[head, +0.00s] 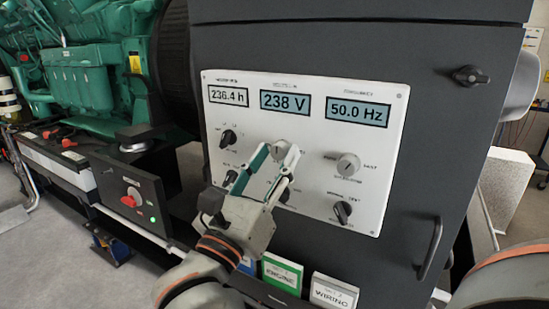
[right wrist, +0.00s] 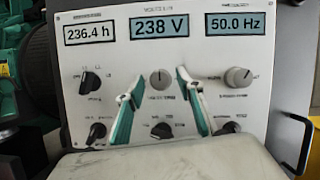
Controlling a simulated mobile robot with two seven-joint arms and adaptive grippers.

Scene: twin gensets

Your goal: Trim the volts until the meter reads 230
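The voltage meter (head: 285,103) on the white control panel (head: 305,205) reads 238 V; it also shows 238 V in the right wrist view (right wrist: 159,25). Below it is a light grey volts knob (right wrist: 160,80), seen in the head view (head: 280,149) behind the fingertips. My right gripper (head: 275,156) is in front of this knob, its two fingers spread to either side. In the right wrist view the gripper (right wrist: 157,75) is open, with visible space between each fingertip and the knob. Whether the tips reach as deep as the knob is unclear. My left gripper is not in view.
The hours display (head: 228,96) reads 236.4 h and the frequency display (head: 358,111) 50.0 Hz. Another grey knob (head: 348,166) and several black knobs surround the middle one. A door handle (head: 430,250) projects at right. Green and white binders (head: 281,274) stand below.

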